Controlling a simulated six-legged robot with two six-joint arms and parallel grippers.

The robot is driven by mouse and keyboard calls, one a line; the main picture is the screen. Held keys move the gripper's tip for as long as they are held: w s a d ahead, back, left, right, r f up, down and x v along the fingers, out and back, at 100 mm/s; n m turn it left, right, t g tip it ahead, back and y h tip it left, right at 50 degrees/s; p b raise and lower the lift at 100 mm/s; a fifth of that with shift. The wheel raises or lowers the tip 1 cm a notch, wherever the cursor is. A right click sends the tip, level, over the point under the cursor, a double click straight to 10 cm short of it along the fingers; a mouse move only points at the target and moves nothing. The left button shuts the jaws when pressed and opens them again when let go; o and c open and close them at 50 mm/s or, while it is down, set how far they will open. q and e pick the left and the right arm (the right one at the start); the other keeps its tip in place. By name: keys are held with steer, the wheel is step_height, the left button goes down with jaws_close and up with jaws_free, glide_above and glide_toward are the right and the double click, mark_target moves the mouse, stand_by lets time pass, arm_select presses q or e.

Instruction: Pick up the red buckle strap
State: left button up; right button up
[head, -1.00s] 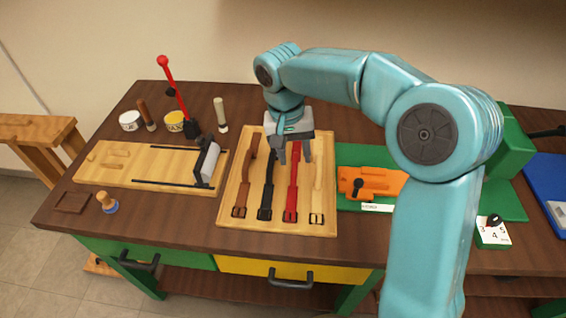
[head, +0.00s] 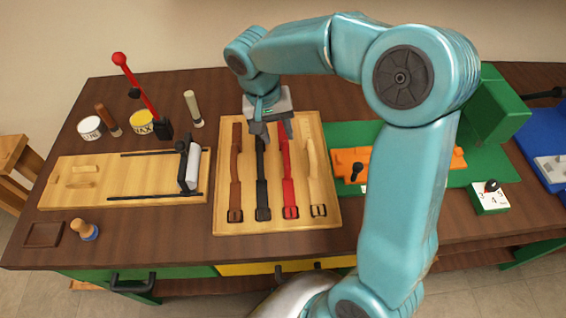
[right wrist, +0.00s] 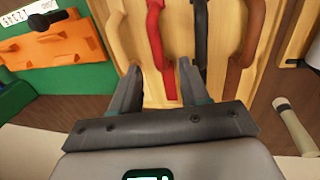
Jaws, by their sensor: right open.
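The red buckle strap (head: 288,180) lies lengthwise on a wooden tray (head: 328,226), between a black strap (head: 262,186) and a pale tan strap (head: 315,178). Its buckle is toward the front edge. My right gripper (head: 276,136) is open above the far part of the tray, over the red and black straps. In the right wrist view the open fingers (right wrist: 158,85) point at the red strap (right wrist: 158,40), whose far end shows between them. I cannot tell the exact height above it. My left gripper is not in view.
A brown strap (head: 236,180) lies left on the tray. An orange block (head: 440,160) on a green base stands right. A wooden board with a roller (head: 190,165) and a red-knobbed lever (head: 140,90) stand left. The front table strip is mostly clear.

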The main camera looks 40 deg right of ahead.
mark_target(285, 152)
steer(key=f, duration=0.2)
steer(key=s+d+f, duration=0.1)
steer(key=shift+f, duration=0.15)
steer(key=f, duration=0.4)
steer(key=shift+s+d+f, duration=0.15)
steer(key=shift+s, duration=0.25)
steer(key=shift+w+d+f, duration=0.1)
steer(key=shift+f, duration=0.3)
steer(key=shift+c, duration=0.5)
jaws_close()
